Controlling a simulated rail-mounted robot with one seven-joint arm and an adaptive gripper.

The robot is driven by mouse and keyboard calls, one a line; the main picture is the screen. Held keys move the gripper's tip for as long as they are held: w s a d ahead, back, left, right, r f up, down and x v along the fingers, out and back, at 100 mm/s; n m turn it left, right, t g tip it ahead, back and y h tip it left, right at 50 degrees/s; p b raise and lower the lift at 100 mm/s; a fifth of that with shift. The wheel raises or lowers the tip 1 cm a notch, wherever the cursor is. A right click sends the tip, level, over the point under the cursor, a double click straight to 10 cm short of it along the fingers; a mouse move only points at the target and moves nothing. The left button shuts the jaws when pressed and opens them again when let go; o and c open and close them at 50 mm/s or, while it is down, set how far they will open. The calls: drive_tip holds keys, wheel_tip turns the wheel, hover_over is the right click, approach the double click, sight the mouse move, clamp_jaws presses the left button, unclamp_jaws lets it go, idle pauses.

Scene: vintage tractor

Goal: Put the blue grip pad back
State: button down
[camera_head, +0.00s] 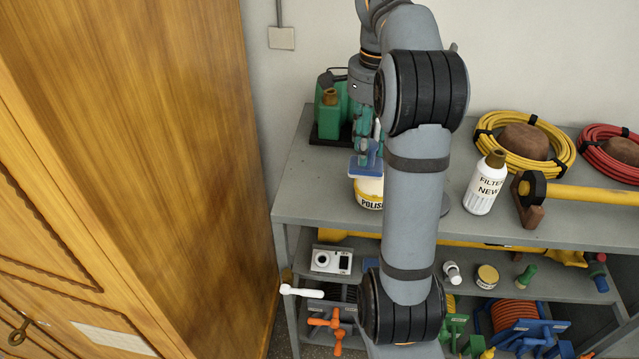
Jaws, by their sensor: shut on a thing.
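My gripper (364,150) points down at the left part of the shelf unit's top and is shut on the blue grip pad (366,166). The pad shows as a small blue block with an upright part between the fingers. It is just above or touching a white and yellow tin marked POLISH (369,194); I cannot tell which. My arm hides the area right of the pad.
A green can (329,119) stands on a dark base behind left. A white FILTER bottle (485,184), a yellow hose coil (567,151), a red coil (605,167) and a yellow-handled tool (590,194) are at right. A wooden cabinet (150,90) is close on the left. The grey top (310,190) is clear at front left.

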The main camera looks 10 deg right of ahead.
drive_tip(key=shift+w+a+f+p, duration=0.15)
drive_tip(key=shift+w+a+f, duration=0.75)
drive_tip(key=shift+a+f, duration=0.7)
drive_tip(key=shift+w+a+f+p, duration=0.2)
drive_tip(key=shift+w+a+f, duration=0.65)
drive_tip(key=shift+a+f, duration=0.7)
drive_tip(key=shift+w+a+f+p, duration=0.15)
drive_tip(key=shift+w+a+f, duration=0.9)
drive_tip(key=shift+f, duration=0.9)
drive_tip(key=shift+s+a, duration=0.15)
drive_tip(key=shift+f, duration=0.15)
drive_tip(key=c, duration=1.3)
unclamp_jaws()
drive_tip(key=shift+o, duration=0.2)
